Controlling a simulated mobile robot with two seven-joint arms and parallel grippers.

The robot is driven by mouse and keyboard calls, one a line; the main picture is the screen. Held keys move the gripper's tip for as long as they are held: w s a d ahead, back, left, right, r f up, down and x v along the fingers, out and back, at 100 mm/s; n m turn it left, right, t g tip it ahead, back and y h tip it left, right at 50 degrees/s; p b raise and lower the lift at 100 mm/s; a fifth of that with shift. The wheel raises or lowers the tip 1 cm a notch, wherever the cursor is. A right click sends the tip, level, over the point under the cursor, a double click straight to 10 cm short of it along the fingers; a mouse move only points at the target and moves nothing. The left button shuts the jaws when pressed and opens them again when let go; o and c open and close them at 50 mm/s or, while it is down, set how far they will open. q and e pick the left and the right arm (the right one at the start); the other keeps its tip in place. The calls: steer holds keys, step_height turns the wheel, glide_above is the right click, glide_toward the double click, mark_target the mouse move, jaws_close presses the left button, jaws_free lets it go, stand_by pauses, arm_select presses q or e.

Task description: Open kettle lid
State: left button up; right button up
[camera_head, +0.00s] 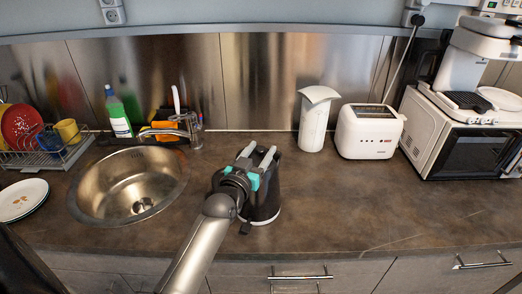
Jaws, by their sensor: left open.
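A dark kettle (264,208) with a pale base rim stands on the brown countertop, just right of the sink. My left gripper (257,155) comes from below and is over the kettle, with its two grey fingers apart and pointing towards the back wall. No object shows between the fingers. The gripper and wrist cover much of the kettle's top, so I cannot tell how the lid stands or whether the fingers touch it. My right gripper is not in view.
A round metal sink (88,208) with a tap (190,128) lies to the left, beside a dish rack (48,152). A white container (313,125), a white toaster (368,132) and a microwave (465,150) stand at the back right. The countertop (350,205) right of the kettle is clear.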

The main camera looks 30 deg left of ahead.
arm_select(q)
steer(key=shift+w, duration=0.3)
steer(key=shift+c, duration=0.3)
jaws_close()
stand_by(1.0)
